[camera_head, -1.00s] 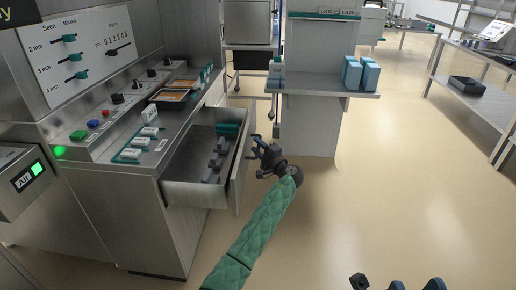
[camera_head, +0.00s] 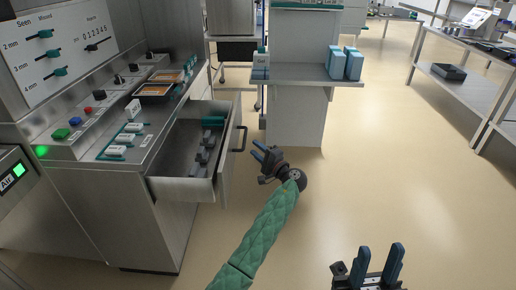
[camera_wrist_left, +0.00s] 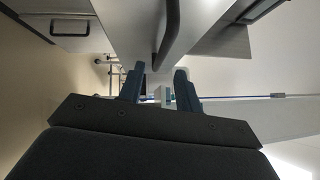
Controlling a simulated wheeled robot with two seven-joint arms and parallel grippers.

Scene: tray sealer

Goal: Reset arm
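My left gripper (camera_head: 262,153), at the end of the green-sleeved arm, is in the air to the right of the open drawer (camera_head: 183,188). Its two fingers are apart with nothing between them, as the left wrist view (camera_wrist_left: 158,86) also shows. The drawer's dark handle (camera_head: 241,139) stands clear of the fingers in the head view. A dark bar, apparently this handle (camera_wrist_left: 169,35), lies beyond the fingertips in the left wrist view. My right gripper (camera_head: 380,258) is at the bottom right, its fingers apart and empty over the floor.
The steel machine (camera_head: 120,200) with knobs and buttons stands at left. Several grey pieces and a teal one lie in the drawer. A shelf stand (camera_head: 300,75) with blue cartons (camera_head: 344,64) is behind. A table (camera_head: 455,75) stands at right. The floor (camera_head: 400,165) between is clear.

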